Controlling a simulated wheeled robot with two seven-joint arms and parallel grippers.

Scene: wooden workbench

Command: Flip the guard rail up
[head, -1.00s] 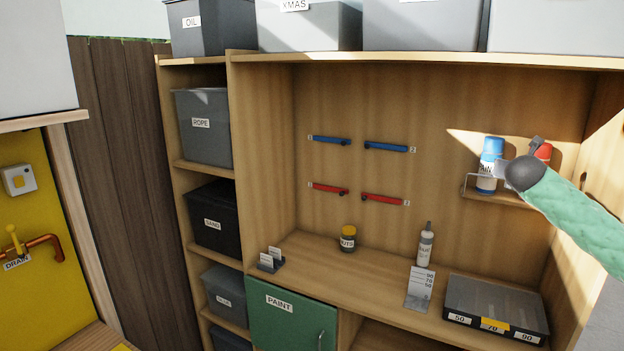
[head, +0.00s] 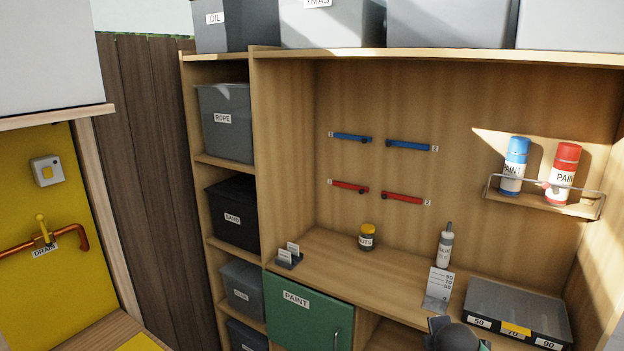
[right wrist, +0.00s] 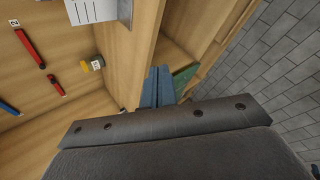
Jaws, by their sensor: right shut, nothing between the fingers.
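The guard rail (head: 545,186) is a thin wire rail at the front of the small wall shelf (head: 540,202) on the right in the head view. Its long wire stands above the shelf edge and crosses in front of a blue paint can (head: 515,165) and a red paint can (head: 563,173). My right gripper (head: 438,325) shows partly at the bottom edge, well below and left of the rail, apart from it. In the right wrist view its fingers (right wrist: 159,86) are together and empty. My left gripper is in no view.
On the bench stand a yellow-lidded jar (head: 367,237), a glue bottle (head: 445,245), a marked white card (head: 438,287) and a grey organizer case (head: 518,305). Blue and red bars (head: 409,145) hang on the back panel. A green door (head: 305,312) is below. Space before the shelf is clear.

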